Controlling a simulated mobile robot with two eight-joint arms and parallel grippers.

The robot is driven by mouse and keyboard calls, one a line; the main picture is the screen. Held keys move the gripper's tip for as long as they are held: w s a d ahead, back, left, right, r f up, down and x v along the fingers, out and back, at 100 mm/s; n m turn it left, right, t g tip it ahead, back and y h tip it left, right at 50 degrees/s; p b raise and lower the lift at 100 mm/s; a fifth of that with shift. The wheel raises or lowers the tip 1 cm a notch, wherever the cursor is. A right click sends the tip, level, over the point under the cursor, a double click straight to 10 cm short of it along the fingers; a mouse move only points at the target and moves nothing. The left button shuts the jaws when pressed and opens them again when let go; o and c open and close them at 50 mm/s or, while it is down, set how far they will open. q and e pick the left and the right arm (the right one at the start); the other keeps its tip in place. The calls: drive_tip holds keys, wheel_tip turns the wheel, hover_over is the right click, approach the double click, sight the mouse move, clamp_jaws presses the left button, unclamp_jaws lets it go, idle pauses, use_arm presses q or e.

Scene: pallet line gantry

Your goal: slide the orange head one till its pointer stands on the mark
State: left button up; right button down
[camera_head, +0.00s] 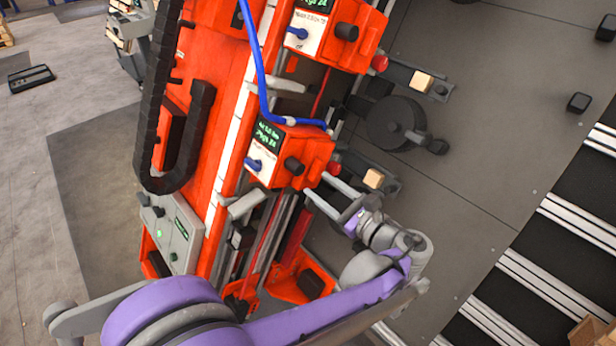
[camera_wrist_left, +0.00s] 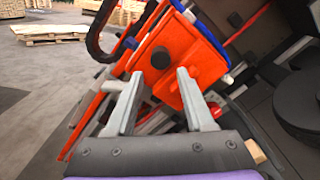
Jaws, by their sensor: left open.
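Two orange heads sit on the orange gantry beam (camera_head: 205,60). The lower head (camera_head: 316,150) has a green-lit display, a blue lever and a black knob; the upper head (camera_head: 370,40) is similar. Their labels are too small to tell which is one. A white strip (camera_head: 222,160) runs along the beam; I cannot make out the pointer or mark. My left gripper (camera_head: 317,184) is open and empty, its fingertips close to the lower head's lower right side. In the left wrist view an orange head (camera_wrist_left: 200,58) lies just beyond the open fingers (camera_wrist_left: 160,74); contact is unclear.
A blue hose (camera_head: 262,75) runs down to the lower head. A black cable chain (camera_head: 148,120) and a grey control box (camera_head: 178,235) are on the beam's left. Blocks on brackets, including a wooden block (camera_head: 374,178), and a dark roller (camera_head: 393,122) stand to the right.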

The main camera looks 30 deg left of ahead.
use_arm(q)
drive_tip(key=shift+v, duration=1.25)
drive_tip(key=shift+a, duration=0.1)
drive_tip(key=s+a+f+n+g+h+p, duration=0.3)
drive_tip(key=s+a+f+n+h, duration=0.4)
drive_tip(key=s, duration=0.3)
drive_tip(key=s+d+f+n+t+h+p, duration=0.1)
drive_tip(key=s+d+f+n+h+p, duration=0.1)
drive_tip(key=s+d+f+n+h, duration=0.2)
drive_tip(key=s+d+n+h, duration=0.3)
drive_tip(key=s+n+h, duration=0.2)
drive_tip(key=n, duration=0.3)
drive_tip(key=shift+f+h+p, duration=0.2)
drive_tip(key=shift+h+p, duration=0.1)
drive_tip(key=shift+s, duration=0.15)
